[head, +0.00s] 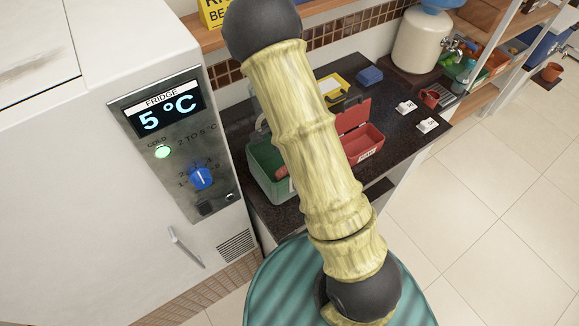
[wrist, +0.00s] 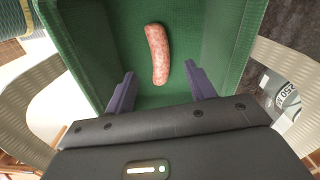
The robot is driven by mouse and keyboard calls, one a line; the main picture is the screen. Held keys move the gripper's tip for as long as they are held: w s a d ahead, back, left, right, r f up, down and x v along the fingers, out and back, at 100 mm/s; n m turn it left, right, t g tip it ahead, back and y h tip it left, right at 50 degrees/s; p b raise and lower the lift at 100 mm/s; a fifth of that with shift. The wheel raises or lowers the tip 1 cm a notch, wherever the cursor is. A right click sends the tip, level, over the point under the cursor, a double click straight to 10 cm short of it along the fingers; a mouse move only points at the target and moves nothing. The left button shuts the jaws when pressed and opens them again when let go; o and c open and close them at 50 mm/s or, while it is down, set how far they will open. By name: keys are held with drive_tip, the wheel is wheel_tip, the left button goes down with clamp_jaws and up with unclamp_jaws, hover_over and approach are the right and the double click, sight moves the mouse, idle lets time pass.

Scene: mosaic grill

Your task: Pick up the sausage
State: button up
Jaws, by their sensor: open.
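The sausage (wrist: 157,54) is pinkish and speckled. In the wrist view it lies lengthwise on the floor of a green box (wrist: 226,50). My gripper (wrist: 160,82) is open, its two purple fingers apart at the near end of the sausage, one to each side of its line. Nothing is between the fingertips except the sausage's near end just beyond them. In the head view a bit of the sausage (head: 282,172) shows inside the green box (head: 265,180), partly hidden by my arm. My gripper is hidden in the head view.
A red box (head: 363,146) with its lid up stands right of the green box on the dark counter (head: 400,148). A yellow box (head: 334,88) and a blue block (head: 369,75) are behind. White labelled pieces (head: 427,125) lie at right. The fridge (head: 110,220) stands close on the left.

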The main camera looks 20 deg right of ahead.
wheel_tip(320, 180, down, 3)
drive_tip(key=shift+f, duration=0.15)
drive_tip(key=shift+f+p, duration=1.1)
drive_tip(key=shift+f, duration=1.5)
drive_tip(key=c, duration=1.1)
drive_tip(key=shift+w+r, duration=0.1)
drive_tip(key=shift+r, duration=0.05)
wheel_tip(320, 180, up, 10)
drive_tip(key=shift+f+b, duration=0.1)
drive_tip(key=shift+b, duration=0.8)
